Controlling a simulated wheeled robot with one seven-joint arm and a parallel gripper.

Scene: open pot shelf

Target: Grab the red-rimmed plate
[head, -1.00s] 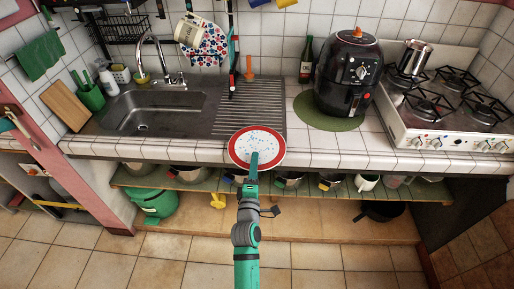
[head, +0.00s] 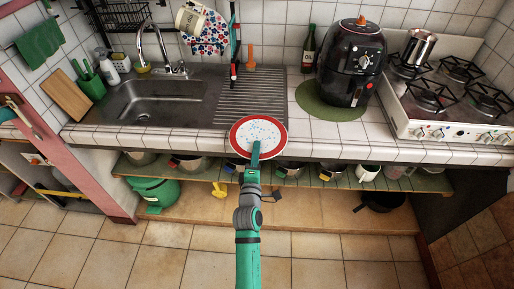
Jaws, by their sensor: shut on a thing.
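The red-rimmed plate (head: 262,131) has a white middle with small blue marks and shows in the head view near the picture's centre. My gripper (head: 256,152) is at the plate's near edge, shut on it. The plate appears in front of the counter's front edge and overlaps the near end of the drainboard in the picture. I cannot tell exactly how far it is from the counter. The fingertips are small and partly hidden against the plate.
The sink (head: 165,100) and ribbed drainboard (head: 250,98) lie behind. A black air fryer (head: 350,65) on a green mat (head: 315,105) and the stove (head: 450,100) stand right. Pots fill the green shelf (head: 410,183) below the counter. The tiled floor in front is clear.

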